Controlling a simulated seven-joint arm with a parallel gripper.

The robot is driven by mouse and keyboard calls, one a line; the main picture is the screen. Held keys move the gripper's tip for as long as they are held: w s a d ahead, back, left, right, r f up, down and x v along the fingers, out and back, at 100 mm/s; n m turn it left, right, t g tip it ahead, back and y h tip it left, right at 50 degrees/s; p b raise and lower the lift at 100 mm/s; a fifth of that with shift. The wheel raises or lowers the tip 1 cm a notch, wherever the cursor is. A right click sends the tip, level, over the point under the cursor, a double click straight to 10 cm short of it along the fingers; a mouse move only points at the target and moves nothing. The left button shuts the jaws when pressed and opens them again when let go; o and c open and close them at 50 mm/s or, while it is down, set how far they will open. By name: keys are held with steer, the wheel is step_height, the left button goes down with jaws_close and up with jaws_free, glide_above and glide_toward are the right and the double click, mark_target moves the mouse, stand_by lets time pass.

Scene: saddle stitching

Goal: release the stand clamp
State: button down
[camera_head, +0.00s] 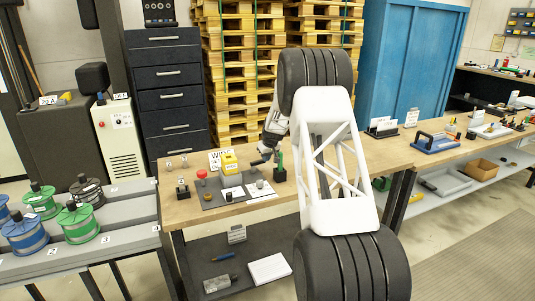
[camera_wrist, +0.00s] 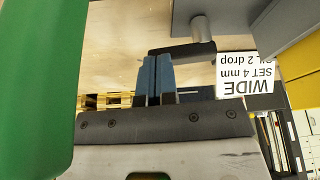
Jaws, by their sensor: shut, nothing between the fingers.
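My gripper (camera_wrist: 157,78) is shut and empty, its two blue-grey fingers side by side in the wrist view. In the head view it is small and low over the bench, beside a green upright part (camera_head: 280,170). A dark bar on a grey pin (camera_wrist: 201,32) lies close to the fingertips; it may be the clamp's lever. I cannot tell whether the fingers touch it. A large green surface (camera_wrist: 35,80) fills the left of the wrist view, very close. Which part is the stand clamp, and whether it is tight, is not clear.
A card reading WIDE (camera_wrist: 246,80) shows upside down at the wrist view's right. A yellow block (camera_head: 230,163), a red knob (camera_head: 202,175) and small tools stand left of my gripper on the wooden bench (camera_head: 183,215). The bench's front left corner is bare.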

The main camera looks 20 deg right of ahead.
steer(key=shift+w+f, duration=0.3)
steer(key=shift+f, duration=0.35)
steer(key=shift+w, duration=0.1)
steer(key=shift+w+n+y, duration=0.3)
steer(key=shift+w+n, duration=0.3)
steer(key=shift+w, duration=0.35)
steer(key=shift+s+a+f, duration=0.1)
steer(key=shift+s+a, duration=0.25)
steer(key=shift+s, duration=0.4)
steer(key=shift+r, duration=0.2)
